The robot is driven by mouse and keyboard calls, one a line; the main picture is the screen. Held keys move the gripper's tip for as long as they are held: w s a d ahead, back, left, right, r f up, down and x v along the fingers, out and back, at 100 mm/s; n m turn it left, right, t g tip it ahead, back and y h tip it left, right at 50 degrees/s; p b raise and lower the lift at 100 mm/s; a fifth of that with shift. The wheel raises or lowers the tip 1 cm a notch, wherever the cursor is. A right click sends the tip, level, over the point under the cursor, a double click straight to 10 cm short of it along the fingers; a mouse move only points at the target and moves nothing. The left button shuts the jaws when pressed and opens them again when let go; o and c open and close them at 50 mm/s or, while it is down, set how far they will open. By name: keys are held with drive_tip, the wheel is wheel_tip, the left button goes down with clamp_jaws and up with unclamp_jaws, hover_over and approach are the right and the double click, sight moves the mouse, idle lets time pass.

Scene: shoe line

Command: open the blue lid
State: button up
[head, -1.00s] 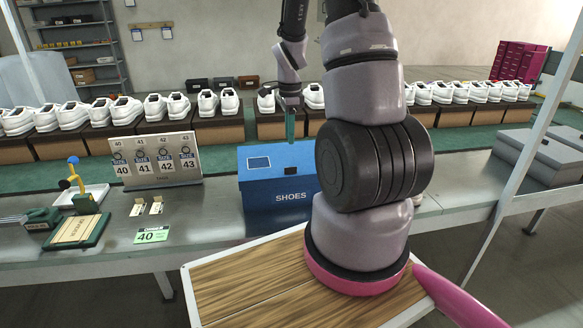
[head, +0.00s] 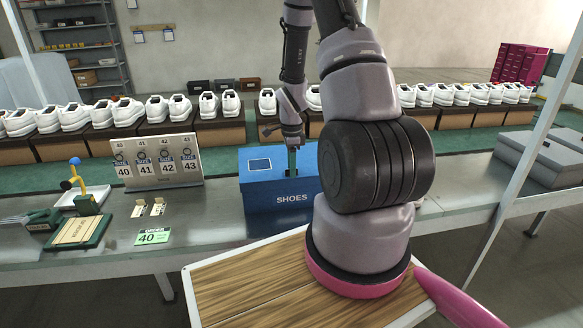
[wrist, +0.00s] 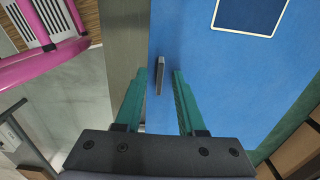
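The blue shoe box (head: 262,196), marked SHOES, stands on the grey bench with its blue lid (head: 259,164) closed. The lid fills much of the wrist view (wrist: 215,75), where a dark upright handle tab (wrist: 160,76) shows near its edge. My gripper (wrist: 160,72) is open, with one teal finger on each side of the tab and a gap on both sides. In the head view my gripper (head: 292,172) is down at the lid's top. My arm hides the right part of the box, and the tab cannot be made out there.
White shoes (head: 160,108) on brown boxes line the back. Grey boxes (head: 545,155) lie at the right. The bench just left of the box is clear.

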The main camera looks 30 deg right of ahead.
drive_tip(key=shift+c, duration=0.3)
clamp_jaws()
idle(1.1)
